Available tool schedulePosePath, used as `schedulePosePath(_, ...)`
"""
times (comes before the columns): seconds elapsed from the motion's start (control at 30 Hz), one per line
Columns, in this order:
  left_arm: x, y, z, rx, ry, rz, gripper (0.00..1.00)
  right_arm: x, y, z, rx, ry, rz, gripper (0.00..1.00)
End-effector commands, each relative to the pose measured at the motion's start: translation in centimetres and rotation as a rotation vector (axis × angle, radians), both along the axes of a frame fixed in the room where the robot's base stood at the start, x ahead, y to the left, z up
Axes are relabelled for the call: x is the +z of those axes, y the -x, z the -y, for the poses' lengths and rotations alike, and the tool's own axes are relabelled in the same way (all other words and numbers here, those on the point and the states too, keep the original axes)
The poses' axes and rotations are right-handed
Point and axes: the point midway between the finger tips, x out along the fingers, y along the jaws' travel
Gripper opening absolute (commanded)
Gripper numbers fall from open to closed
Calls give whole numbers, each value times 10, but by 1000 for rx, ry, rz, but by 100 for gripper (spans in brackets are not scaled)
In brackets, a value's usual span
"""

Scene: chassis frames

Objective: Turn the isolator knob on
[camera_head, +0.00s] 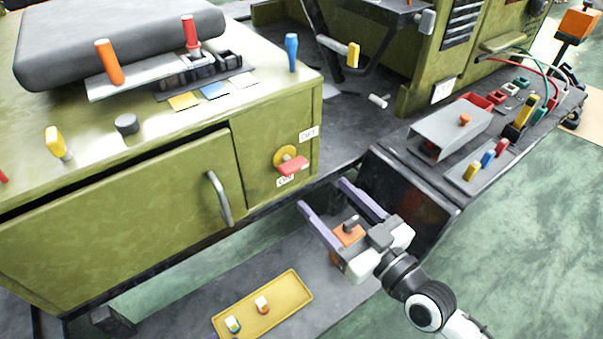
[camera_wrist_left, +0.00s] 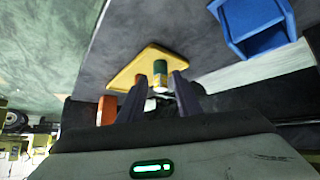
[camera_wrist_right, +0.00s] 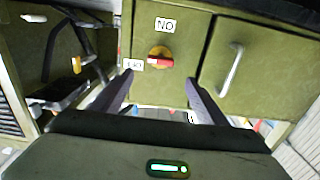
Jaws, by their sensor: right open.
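The isolator knob, a red handle on a yellow disc (camera_head: 290,163), is on the green cabinet's front; its handle lies roughly level. An OFF label (camera_head: 309,133) is above it and another label (camera_head: 286,182) below. The right wrist view shows the knob (camera_wrist_right: 160,58) upside down, with an ON label (camera_wrist_right: 165,25). My right gripper (camera_head: 323,194) is open and empty, in front of and below the knob; its fingertips are apart from it.
A yellow tray (camera_head: 290,295) with small parts lies on the low shelf below the cabinet. A door handle (camera_head: 219,198) is left of the knob. A grey bench (camera_head: 440,185) with parts stands to the right. A blue bin (camera_wrist_left: 250,25) shows in the left wrist view.

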Motion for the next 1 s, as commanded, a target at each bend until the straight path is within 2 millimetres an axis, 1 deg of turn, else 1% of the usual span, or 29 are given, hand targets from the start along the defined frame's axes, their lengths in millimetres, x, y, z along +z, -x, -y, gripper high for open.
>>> schedulePosePath(0.3,-13,0,1,-1,1,1,31,-1,-49,-32,-2,-7,-1,67)
schedulePosePath(0.5,-19,0,1,-1,1,1,31,-1,-70,-46,-3,-3,-2,67)
schedulePosePath(0.63,-20,0,1,-1,0,1,31,0,-76,-51,-2,-2,-2,67)
schedulePosePath(0.9,-19,-1,1,-1,0,2,31,0,-77,-51,-2,-1,-4,67)
schedulePosePath(0.97,-19,-1,0,-1,0,2,31,0,-77,-51,-2,-1,-4,59)
schedulePosePath(1.0,-19,-1,0,-1,0,2,31,0,-77,-51,-2,-1,-4,52)
